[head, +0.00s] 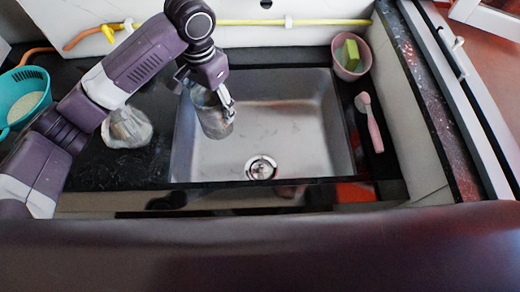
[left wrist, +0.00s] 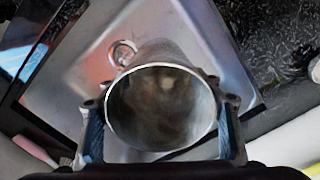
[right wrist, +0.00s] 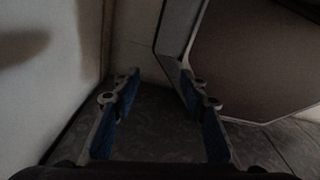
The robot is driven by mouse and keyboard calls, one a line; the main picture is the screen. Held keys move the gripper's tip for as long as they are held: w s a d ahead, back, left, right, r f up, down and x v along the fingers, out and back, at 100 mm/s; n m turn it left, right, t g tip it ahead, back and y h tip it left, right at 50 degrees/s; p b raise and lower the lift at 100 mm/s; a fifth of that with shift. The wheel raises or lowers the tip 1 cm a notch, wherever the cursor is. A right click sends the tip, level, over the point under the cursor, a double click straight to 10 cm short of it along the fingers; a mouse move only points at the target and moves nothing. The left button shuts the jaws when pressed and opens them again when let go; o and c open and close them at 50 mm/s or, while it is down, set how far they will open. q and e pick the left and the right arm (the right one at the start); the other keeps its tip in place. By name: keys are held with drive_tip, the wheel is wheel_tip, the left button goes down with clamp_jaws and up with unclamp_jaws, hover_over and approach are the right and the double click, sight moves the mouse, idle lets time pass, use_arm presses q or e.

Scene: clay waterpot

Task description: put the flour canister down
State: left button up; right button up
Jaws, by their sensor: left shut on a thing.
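The flour canister (head: 213,117) is a grey metal cylinder, held tilted over the left part of the sink. In the left wrist view its open round mouth (left wrist: 160,106) faces the camera and its inside looks empty, with dull brownish reflections. My left gripper (head: 227,101) is shut on the canister, with one finger on each side of it near the rim. In the left wrist view the blue finger pads (left wrist: 162,135) flank the canister. My right gripper (right wrist: 157,90) is open and empty, away from the sink in a dark spot. It does not show in the head view.
The sink (head: 290,125) has a drain (head: 261,167) and is otherwise empty. A crumpled pale bag (head: 127,128) lies on the dark counter to its left. A teal colander (head: 22,95) stands far left. A pink cup with a green sponge (head: 351,55) and a pink brush (head: 370,122) are right.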

use_arm(q)
wheel_tip(320, 180, down, 21)
idle(0.6)
drive_tip(key=o, duration=1.9)
drive_tip(key=shift+f, duration=0.15)
wheel_tip(320, 180, up, 12)
drive_tip(key=shift+r, duration=0.15)
